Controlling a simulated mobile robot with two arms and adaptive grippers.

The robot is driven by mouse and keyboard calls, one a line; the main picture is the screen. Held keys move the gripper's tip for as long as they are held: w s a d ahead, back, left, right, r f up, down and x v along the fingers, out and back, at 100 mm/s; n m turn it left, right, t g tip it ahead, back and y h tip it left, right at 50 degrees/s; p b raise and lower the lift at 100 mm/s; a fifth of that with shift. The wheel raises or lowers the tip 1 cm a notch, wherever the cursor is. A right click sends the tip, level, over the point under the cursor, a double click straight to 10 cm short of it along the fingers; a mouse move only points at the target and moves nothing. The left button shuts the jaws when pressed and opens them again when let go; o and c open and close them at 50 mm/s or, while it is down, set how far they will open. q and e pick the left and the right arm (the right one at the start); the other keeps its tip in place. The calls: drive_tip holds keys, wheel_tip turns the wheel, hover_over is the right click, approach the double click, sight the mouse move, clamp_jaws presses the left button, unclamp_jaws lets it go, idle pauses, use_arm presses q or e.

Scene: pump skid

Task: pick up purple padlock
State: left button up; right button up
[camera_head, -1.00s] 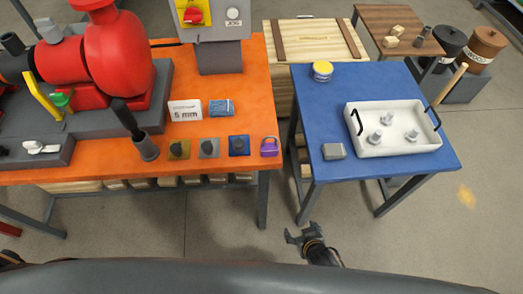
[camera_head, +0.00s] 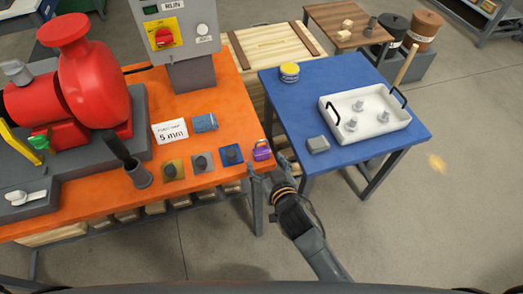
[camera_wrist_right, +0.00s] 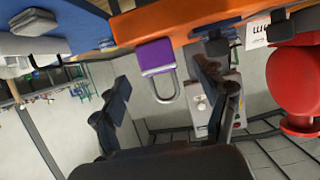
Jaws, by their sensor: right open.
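The purple padlock (camera_head: 262,150) lies at the right front corner of the orange table (camera_head: 100,205). In the right wrist view the padlock (camera_wrist_right: 157,58) shows its purple body and grey shackle, beyond the fingers and roughly between them. My right gripper (camera_head: 266,172) is open and empty, just in front of the padlock at the table's front edge. In the right wrist view its two fingers (camera_wrist_right: 165,95) are spread wide. I cannot tell from these views whether a finger touches the padlock. My left gripper is not in view.
Blue (camera_head: 231,154), grey (camera_head: 203,162) and yellow (camera_head: 173,170) plates with dark knobs lie left of the padlock. A blue table (camera_head: 285,105) stands close on the right with a white tray (camera_head: 395,123) and a grey block (camera_head: 318,145). A red pump (camera_head: 90,75) stands at left.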

sight(263, 153)
drive_tip(key=shift+x, duration=0.8)
drive_tip(key=shift+w+f, duration=0.1)
drive_tip(key=shift+w, duration=0.25)
drive_tip(key=shift+p+x, duration=0.5)
drive_tip(key=shift+x, duration=1.6)
drive_tip(key=shift+d+f, duration=0.1)
drive_tip(key=shift+f, duration=0.05)
drive_tip(key=c, duration=1.4)
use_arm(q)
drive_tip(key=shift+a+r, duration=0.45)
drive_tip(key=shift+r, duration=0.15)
use_arm(e)
drive_tip(key=shift+o, duration=0.2)
drive_tip(key=shift+r, duration=0.6)
use_arm(q)
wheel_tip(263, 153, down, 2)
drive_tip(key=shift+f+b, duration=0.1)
drive_tip(key=shift+b, duration=1)
use_arm(e)
drive_tip(key=s+d+r, duration=0.6)
drive_tip(key=s+r, duration=0.6)
drive_tip(key=shift+s, duration=0.4)
